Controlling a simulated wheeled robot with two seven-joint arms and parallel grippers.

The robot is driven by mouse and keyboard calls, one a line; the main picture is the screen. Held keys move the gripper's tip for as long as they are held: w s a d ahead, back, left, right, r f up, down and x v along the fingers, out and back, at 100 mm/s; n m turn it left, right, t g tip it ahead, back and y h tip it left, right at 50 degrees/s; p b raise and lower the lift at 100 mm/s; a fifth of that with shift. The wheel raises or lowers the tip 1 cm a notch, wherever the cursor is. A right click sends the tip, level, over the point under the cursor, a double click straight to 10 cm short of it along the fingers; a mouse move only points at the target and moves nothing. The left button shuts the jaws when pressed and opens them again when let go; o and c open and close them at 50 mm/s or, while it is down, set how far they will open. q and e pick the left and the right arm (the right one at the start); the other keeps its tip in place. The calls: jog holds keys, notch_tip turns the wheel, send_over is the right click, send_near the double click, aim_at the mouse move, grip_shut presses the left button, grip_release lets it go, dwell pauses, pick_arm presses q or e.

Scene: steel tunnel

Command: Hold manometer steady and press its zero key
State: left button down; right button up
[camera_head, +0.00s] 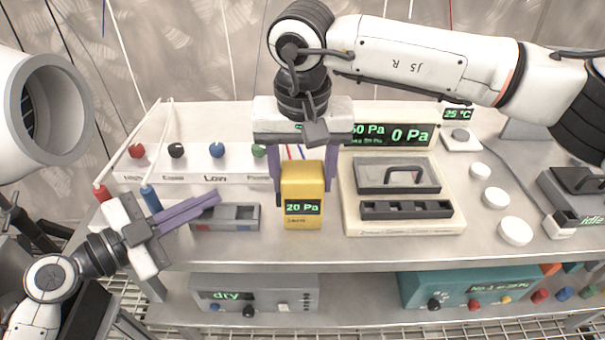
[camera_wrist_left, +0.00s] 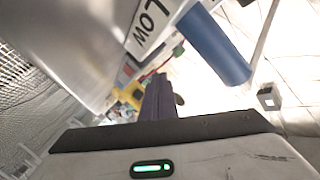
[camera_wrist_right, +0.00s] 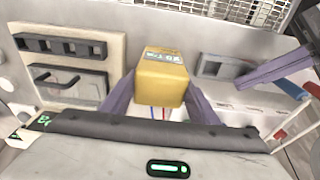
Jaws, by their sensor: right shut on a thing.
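The yellow manometer (camera_head: 303,180) is upright at the middle of the bench, its green display reading 20 Pa. My right gripper (camera_head: 303,192) is shut on it, one purple finger on each side. The right wrist view also shows the manometer (camera_wrist_right: 162,82) between the fingers. I cannot tell whether its base touches the bench, and I cannot make out the zero key. My left gripper (camera_head: 217,198) is to the left of the manometer, apart from it, its fingers together and empty, pointing right. Its fingers also show in the left wrist view (camera_wrist_left: 158,97).
A grey slotted block (camera_head: 240,216) lies behind the left fingers. A red hose end and a blue one (camera_head: 151,198) stand close to the left gripper. A cream tray (camera_head: 430,228) with dark holders is right of the manometer. White round discs (camera_head: 515,231) lie further right.

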aim_at(255, 216)
pick_arm(q)
jog(key=shift+d, duration=4.45)
jog(key=shift+d, duration=0.45)
jog(key=shift+a, duration=0.45)
jog(key=shift+a, duration=3.05)
